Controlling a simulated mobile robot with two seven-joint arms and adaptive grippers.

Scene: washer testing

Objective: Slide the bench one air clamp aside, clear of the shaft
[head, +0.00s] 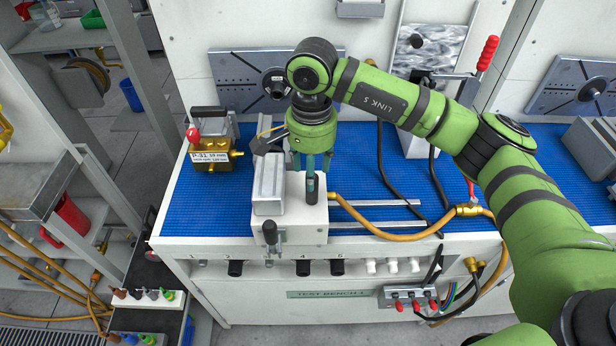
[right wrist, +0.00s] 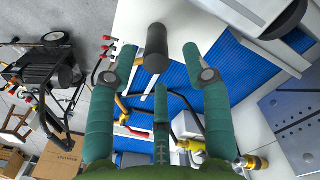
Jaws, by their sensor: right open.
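The air clamp (head: 306,222) is a white block with a silver block on top and a black-knobbed lever in front. It sits at the front edge of the blue mat on Test Bench 1. An upright black handle (head: 312,190) stands on it. My right gripper (head: 311,170) hangs over the clamp, teal fingers pointing down. In the right wrist view the black handle (right wrist: 156,48) lies between the open, spread fingers; contact cannot be told. A dark round hub (head: 276,83), possibly the shaft's end, is on the grey back plate behind. My left gripper is not in view.
A brass P-31 pump (head: 214,153) stands to the clamp's left. An orange hose (head: 395,233) and black cables run to its right, near a metal rail (head: 375,203). A red-handled lever (head: 487,53) stands at the back right.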

